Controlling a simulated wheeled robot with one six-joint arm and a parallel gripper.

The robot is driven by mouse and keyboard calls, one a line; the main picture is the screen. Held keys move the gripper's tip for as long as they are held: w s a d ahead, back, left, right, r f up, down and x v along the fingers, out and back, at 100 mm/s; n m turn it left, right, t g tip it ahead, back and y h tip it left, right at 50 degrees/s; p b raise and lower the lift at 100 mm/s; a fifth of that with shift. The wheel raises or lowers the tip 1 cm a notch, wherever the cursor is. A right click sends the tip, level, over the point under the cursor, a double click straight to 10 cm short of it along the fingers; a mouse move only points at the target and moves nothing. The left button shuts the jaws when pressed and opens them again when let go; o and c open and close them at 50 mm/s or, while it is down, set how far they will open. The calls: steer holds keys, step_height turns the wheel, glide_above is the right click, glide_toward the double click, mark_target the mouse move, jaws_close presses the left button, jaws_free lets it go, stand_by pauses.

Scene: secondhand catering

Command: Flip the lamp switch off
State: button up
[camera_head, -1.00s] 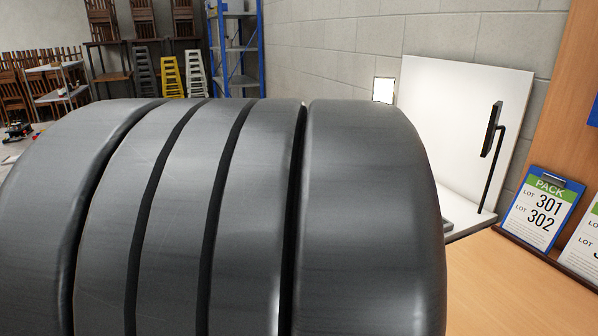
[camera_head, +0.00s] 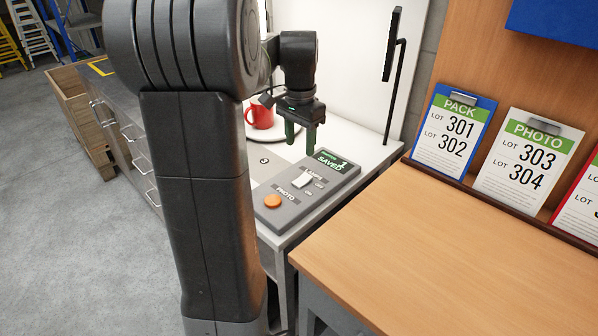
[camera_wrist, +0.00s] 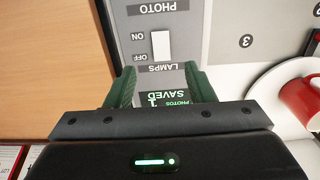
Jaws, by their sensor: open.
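The lamp switch (camera_head: 303,180) is a white rocker on a grey control panel (camera_head: 290,206), beside the words LAMPS, ON and OFF. I cannot tell which side is pressed. In the wrist view the switch (camera_wrist: 160,45) shows upside-down lettering, just ahead of the fingertips and roughly centred between them. My gripper (camera_head: 301,142) points down above the panel's display end, its green fingers apart and empty. In the wrist view my gripper (camera_wrist: 158,82) frames the lit display (camera_wrist: 172,101), which reads SAVED, 1, PHOTOS. The fingers look clear of the switch.
An orange button (camera_head: 272,201) sits at the panel's near end. A black post with a flat black head (camera_head: 391,45) rises to the right. Lot cards (camera_head: 453,133) lean above the wooden bench (camera_head: 450,250).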

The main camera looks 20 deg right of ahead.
mark_target(300, 182)
step_height(300, 182, down, 11)
steer(key=shift+r, duration=0.2)
